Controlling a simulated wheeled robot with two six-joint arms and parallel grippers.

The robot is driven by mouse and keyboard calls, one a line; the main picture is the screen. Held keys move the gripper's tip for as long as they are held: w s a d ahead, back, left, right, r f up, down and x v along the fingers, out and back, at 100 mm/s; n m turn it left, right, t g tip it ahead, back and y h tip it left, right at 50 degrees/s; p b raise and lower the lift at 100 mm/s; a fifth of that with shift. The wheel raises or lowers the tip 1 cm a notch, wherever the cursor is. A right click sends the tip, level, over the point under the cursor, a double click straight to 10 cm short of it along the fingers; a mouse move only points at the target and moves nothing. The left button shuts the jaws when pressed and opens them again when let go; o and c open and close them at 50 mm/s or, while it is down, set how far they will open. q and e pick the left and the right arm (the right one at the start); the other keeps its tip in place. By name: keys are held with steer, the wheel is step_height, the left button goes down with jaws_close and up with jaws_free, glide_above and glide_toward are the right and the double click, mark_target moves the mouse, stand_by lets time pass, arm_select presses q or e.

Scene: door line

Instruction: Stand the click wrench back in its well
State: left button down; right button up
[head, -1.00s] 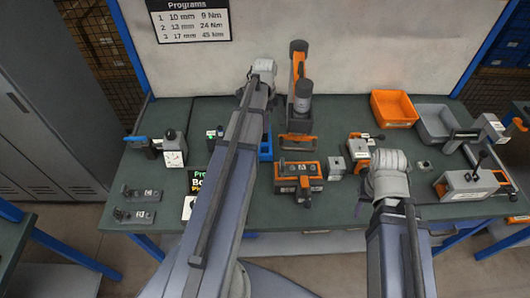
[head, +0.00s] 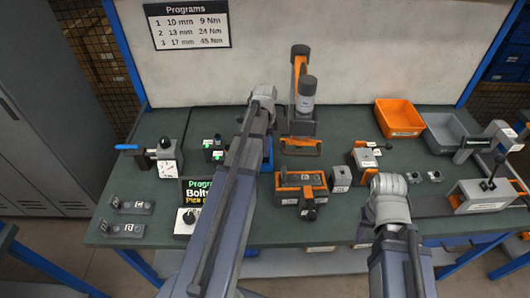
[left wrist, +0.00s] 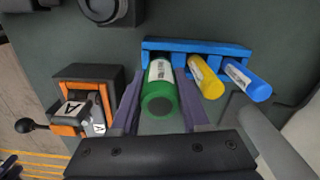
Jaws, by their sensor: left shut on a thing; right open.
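My left gripper (left wrist: 160,115) is shut around the green-ended click wrench (left wrist: 160,95), with one purple finger on each side of it. This wrench is at the left end of a blue rack (left wrist: 200,45), in line with a yellow one (left wrist: 205,78) and a blue one (left wrist: 246,82). I cannot tell how deep the green wrench sits in its well. In the head view the blue rack (head: 267,155) is mostly hidden behind my left arm, and so is my left gripper. My right gripper (head: 362,233) is open, low near the bench's front edge, mostly hidden by its own wrist.
An orange-topped fixture (head: 302,182) stands beside the rack, with a tall column tool (head: 305,95) behind. Orange (head: 399,117) and grey bins (head: 448,133) stand at the back right. A program display (head: 197,192) is left of my arm.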

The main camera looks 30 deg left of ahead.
arm_select(q)
steer(key=shift+f, duration=0.6)
arm_select(e)
steer(key=shift+f, duration=0.65)
arm_select(q)
steer(key=shift+f, duration=0.1)
steer(key=shift+f+b, duration=0.15)
steer(key=shift+b, duration=0.25)
steer(key=shift+c, duration=2)
jaws_free()
arm_select(e)
steer(key=shift+f, duration=0.15)
arm_select(q)
step_height(320, 180, up, 13)
steer(key=p, duration=1.2)
steer(key=shift+f+p, duration=0.2)
steer(key=shift+p, duration=0.1)
arm_select(e)
step_height(320, 180, up, 12)
steer(key=shift+r, duration=0.2)
